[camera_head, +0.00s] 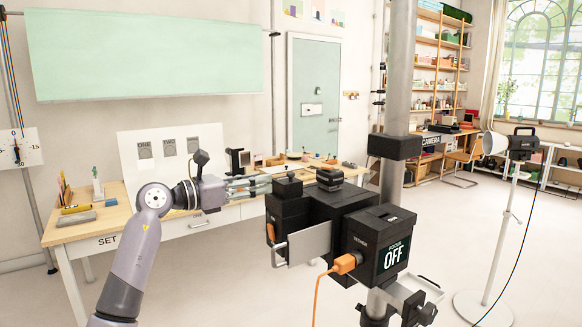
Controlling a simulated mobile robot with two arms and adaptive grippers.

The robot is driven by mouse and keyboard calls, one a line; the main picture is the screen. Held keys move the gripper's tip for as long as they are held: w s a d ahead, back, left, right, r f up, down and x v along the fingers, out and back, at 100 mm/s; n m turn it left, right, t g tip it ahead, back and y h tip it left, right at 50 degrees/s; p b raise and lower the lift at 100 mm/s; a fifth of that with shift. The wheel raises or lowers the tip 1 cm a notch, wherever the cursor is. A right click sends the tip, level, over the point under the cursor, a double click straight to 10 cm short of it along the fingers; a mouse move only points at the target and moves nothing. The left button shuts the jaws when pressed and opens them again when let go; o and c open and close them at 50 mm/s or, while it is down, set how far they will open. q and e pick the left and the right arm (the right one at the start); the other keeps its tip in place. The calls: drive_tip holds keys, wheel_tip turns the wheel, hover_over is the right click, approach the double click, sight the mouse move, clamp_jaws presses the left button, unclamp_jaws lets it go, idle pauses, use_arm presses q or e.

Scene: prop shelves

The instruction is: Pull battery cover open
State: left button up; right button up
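A black boxy camera (338,200) is mounted on a thick grey pole. A flat light-grey panel (310,243) is on its side facing me, with a metal bar handle (279,256) at its left. I cannot tell for sure which part is the battery cover. My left gripper (268,184) reaches in from the left, its fingers pointing right at the upper left of the camera body. The fingers lie close together and their tips are near the black housing. I cannot tell whether they touch it or hold anything. My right gripper is not clearly in view.
An orange cable (317,290) hangs from a plug in the block marked TETHER and OFF (378,245). A wooden table (90,228) stands behind my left arm. A lamp on a white stand (500,230) is at the right. Open floor lies between.

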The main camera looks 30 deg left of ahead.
sight(290, 173)
use_arm(q)
drive_tip(key=p+x, duration=0.3)
drive_tip(key=x, duration=0.6)
drive_tip(key=shift+w+r, duration=0.1)
drive_tip(key=shift+w, duration=0.05)
drive_tip(key=shift+w+d, duration=0.2)
drive_tip(key=shift+w, duration=0.15)
clamp_jaws()
